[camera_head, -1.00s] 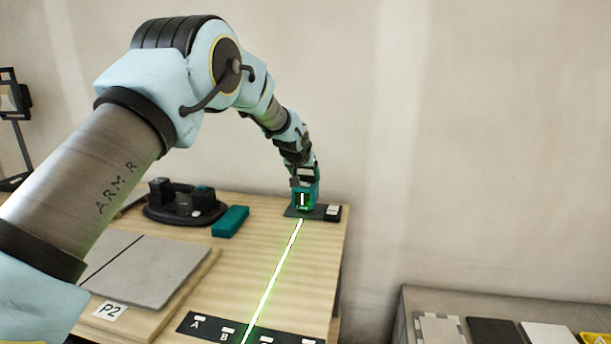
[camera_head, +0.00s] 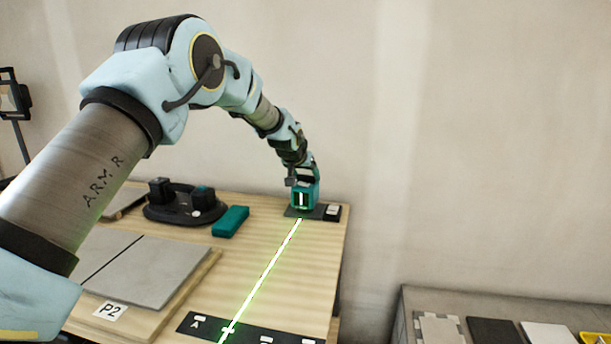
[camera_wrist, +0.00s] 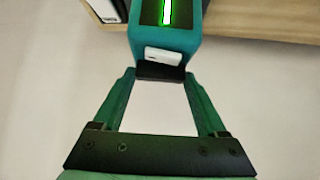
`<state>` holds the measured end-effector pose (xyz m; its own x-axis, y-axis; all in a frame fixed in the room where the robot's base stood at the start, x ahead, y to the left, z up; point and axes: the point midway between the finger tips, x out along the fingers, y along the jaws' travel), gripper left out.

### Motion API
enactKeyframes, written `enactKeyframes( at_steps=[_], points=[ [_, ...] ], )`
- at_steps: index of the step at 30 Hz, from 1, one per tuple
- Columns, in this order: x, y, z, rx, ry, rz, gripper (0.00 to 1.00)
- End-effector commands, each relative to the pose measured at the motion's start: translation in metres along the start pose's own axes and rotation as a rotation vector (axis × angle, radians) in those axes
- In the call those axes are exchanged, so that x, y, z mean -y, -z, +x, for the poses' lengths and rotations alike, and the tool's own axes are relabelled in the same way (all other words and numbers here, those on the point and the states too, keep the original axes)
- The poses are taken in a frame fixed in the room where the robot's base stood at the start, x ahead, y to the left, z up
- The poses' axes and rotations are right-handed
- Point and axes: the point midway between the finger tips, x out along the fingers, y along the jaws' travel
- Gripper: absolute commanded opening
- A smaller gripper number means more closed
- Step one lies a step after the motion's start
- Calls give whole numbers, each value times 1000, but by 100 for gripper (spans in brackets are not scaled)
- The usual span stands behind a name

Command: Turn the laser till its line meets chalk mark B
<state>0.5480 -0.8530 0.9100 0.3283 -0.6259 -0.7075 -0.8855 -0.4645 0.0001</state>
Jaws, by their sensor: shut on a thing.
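The teal laser (camera_head: 304,199) stands on a dark base at the back right of the wooden table. My gripper (camera_head: 303,179) is shut on it from above. In the wrist view the laser (camera_wrist: 150,38) lies at the ends of the two fingers of my gripper (camera_wrist: 158,77), its bright green slit at the top. The green line (camera_head: 265,276) runs from the laser across the table to the dark mark strip (camera_head: 248,335). There it crosses the pale chalk mark B (camera_head: 228,330), and its glow hides the letter. Mark A (camera_head: 197,319) is left of the line.
A teal block (camera_head: 231,221) and a black suction lifter (camera_head: 186,203) lie left of the laser. Grey tiles (camera_head: 150,268) with a P2 label (camera_head: 110,311) are at the left. A lower bench (camera_head: 450,301) with tiles is at the right.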

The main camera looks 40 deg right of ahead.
Motion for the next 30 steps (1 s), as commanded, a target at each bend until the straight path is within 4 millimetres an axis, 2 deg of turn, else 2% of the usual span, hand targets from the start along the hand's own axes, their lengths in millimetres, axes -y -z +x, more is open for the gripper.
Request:
enactKeyframes(
  at_steps=[2, 3, 9, 20, 23, 30],
  points=[
    [0, 0, 0, 0, 0, 1, 19],
    [0, 0, 0, -1, 0, 1, 76],
    [0, 0, 0, -1, 0, 0, 99],
    [0, 0, -5, -1, 0, 0, 100],
    [0, 0, -16, -2, 0, 0, 100],
    [0, 0, -60, -3, 1, 0, 100]
  ],
)
